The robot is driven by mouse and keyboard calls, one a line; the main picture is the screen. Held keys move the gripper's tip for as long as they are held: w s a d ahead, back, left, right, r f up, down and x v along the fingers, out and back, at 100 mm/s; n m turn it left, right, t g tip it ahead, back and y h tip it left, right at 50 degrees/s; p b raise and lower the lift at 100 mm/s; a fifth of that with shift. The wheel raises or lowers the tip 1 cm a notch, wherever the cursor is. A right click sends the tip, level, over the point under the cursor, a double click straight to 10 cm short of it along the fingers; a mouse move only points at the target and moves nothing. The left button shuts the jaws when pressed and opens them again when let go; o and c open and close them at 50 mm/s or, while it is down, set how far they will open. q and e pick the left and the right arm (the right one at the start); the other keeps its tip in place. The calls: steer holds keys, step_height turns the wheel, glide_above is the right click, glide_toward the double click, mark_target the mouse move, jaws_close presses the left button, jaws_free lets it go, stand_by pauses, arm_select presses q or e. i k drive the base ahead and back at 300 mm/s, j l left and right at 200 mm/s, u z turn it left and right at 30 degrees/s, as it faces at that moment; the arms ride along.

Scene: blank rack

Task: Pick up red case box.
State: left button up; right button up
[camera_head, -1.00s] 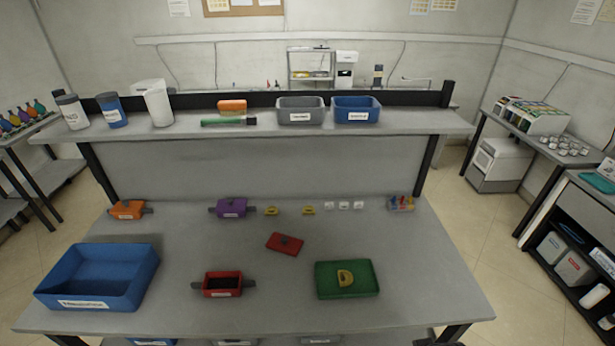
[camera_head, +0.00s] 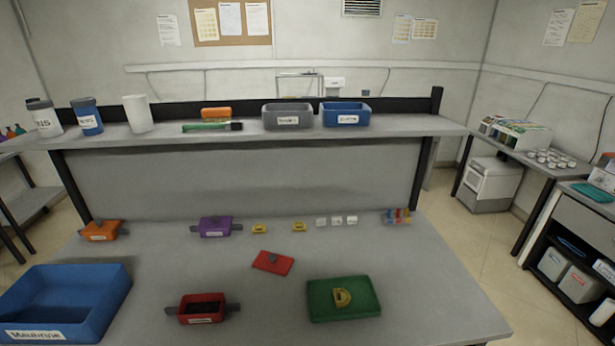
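The red case box (camera_head: 201,309) sits open on the grey table, front and centre-left, with dark handles on both sides and a white label on its front. Its inside looks dark. A flat red lid (camera_head: 273,262) with a dark knob lies apart from it, behind and to the right. Neither of my grippers shows in the head view.
A blue bin (camera_head: 108,302) stands left of the red box. A green tray (camera_head: 366,291) holding a yellow piece (camera_head: 342,297) is at right. Orange (camera_head: 99,231) and purple (camera_head: 213,226) boxes stand behind. Bare table (camera_head: 430,285) lies right of the tray.

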mark_target(193, 309)
steer(key=i+j, duration=0.1)
steer(key=j, duration=0.65)
steer(key=i+j, duration=0.1)
steer(key=j, duration=0.6)
